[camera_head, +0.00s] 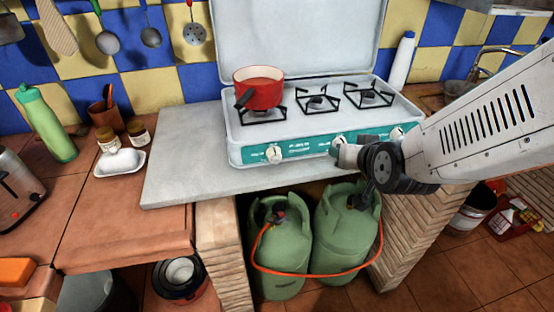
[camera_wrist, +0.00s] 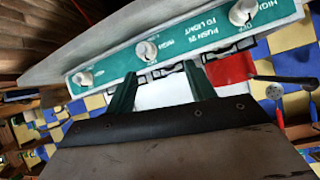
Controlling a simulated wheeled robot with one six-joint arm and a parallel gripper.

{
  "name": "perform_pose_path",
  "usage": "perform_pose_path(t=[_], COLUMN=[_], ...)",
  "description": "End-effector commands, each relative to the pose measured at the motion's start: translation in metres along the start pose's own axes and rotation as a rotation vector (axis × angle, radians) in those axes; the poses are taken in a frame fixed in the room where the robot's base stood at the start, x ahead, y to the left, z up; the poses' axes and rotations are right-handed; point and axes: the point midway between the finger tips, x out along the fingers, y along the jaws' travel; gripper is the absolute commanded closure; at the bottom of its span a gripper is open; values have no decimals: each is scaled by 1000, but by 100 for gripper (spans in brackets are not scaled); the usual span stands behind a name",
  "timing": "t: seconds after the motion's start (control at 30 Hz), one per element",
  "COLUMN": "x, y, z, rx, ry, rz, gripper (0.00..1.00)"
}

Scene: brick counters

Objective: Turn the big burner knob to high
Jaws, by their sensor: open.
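A white camping stove (camera_head: 235,135) with a teal front panel stands on the grey slab. Its left knob (camera_head: 274,154) and right knob (camera_head: 397,134) show in the head view. The middle knob is hard to separate from my wrist there. In the wrist view, which is turned over, three white knobs show: a left one (camera_wrist: 83,78), a middle one (camera_wrist: 146,50) and a right one (camera_wrist: 242,12). My gripper (camera_wrist: 159,68) is open and empty, its tips near the middle knob. I cannot tell contact, or read which knob is the big burner's.
A red pot (camera_head: 262,92) sits on the left burner, its handle toward the front. The stove lid (camera_head: 295,40) stands up behind. Two green gas bottles (camera_head: 335,230) with an orange hose are below the slab (camera_head: 180,160). A white bottle (camera_head: 402,60) stands right of the stove.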

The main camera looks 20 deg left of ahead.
Motion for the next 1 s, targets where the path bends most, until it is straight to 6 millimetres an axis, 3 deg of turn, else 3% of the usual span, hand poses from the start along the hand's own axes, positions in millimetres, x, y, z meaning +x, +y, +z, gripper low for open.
perform_pose_path(t=[0.03,0.17,0.3,0.4,0.67,1.0], x=[18,45,53,52,52,96], y=[-21,-67,-106,-123,-140,-148], z=[12,31,54,68,76,48], rx=[-22,-67,-116,-142,-167,-166], ry=[47,222,390,479,574,575], rz=[-19,-53,-85,-103,-120,-120], gripper=[45,45,45,45,45,45])
